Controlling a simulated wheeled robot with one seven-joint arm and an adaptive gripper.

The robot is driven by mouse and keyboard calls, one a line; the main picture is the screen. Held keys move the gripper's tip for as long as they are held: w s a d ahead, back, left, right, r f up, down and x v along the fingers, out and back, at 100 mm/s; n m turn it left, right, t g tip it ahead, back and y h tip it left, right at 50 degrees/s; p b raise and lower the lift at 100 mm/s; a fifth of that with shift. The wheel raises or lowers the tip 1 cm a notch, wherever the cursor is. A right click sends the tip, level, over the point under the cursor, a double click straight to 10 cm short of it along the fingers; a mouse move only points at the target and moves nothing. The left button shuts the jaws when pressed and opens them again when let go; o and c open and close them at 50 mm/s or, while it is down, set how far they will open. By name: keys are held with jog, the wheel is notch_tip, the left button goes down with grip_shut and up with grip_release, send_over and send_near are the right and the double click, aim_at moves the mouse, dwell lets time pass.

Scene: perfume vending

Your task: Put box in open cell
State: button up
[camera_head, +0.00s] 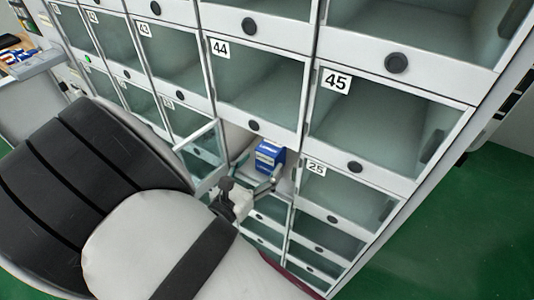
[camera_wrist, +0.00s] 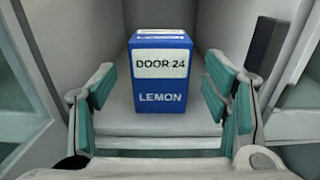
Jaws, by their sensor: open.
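A blue box (camera_wrist: 161,72) with white labels "DOOR 24" and "LEMON" stands upright on the floor of an open cell (camera_wrist: 178,145) in the wrist view. The box also shows inside the cell in the head view (camera_head: 269,157). My gripper (camera_wrist: 163,92) is open, with its teal-padded fingers apart on either side of the box's lower part. Gaps show between both fingers and the box. In the head view my gripper (camera_head: 262,186) is at the mouth of the cell, below the box. The cell's glass door (camera_head: 203,155) stands swung open to the left.
Closed glass-fronted cells surround the open one, including 44 (camera_head: 258,82), 45 (camera_head: 385,115) and 25 (camera_head: 345,195). The cell's side walls are close to my fingers. A counter with boxes (camera_head: 28,62) is at the far left. Green floor (camera_head: 480,220) is clear at the right.

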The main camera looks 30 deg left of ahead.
jog(key=s+p, duration=0.1)
jog(key=s, duration=0.5)
jog(key=shift+s+a, duration=0.2)
jog(key=shift+s, duration=0.1)
